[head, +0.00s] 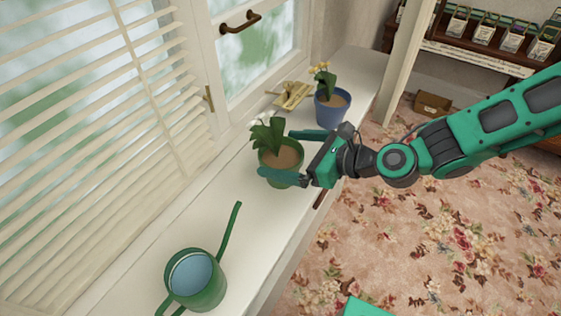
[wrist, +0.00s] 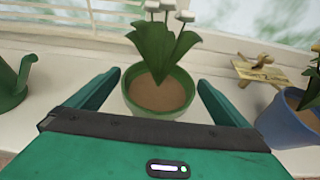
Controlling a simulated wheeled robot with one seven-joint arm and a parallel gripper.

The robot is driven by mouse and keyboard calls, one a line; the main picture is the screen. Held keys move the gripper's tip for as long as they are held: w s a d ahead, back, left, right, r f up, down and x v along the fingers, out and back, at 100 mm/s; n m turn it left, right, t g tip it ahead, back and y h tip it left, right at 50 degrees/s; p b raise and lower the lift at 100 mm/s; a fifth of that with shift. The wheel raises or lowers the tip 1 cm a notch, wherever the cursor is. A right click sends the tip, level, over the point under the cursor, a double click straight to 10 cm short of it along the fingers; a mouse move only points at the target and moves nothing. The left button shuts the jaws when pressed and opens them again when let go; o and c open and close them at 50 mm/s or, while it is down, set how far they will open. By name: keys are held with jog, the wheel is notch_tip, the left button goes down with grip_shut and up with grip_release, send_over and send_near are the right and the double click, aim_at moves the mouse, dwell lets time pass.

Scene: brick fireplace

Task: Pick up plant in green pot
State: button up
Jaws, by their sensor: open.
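The plant in the green pot (head: 281,158) stands upright on the white window sill, with green leaves, pale flowers and brown soil. My gripper (head: 277,153) is open, with one finger on each side of the green pot. In the wrist view the green pot (wrist: 158,104) sits between the two spread fingers (wrist: 158,96), with a gap visible on both sides. The lower part of the pot is hidden behind my gripper's body there.
A blue pot with a plant (head: 332,107) stands farther along the sill. A small wooden object (head: 292,95) lies near the window. A green watering can (head: 196,279) stands at the near end, its spout pointing toward the green pot. Window blinds (head: 90,110) border the sill.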

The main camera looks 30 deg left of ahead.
aim_at(268, 152)
jog(key=shift+x, duration=2.75)
jog(key=c, duration=1.2)
jog(key=shift+w, duration=0.1)
jog(key=shift+c, duration=0.8)
jog(key=shift+r, duration=0.1)
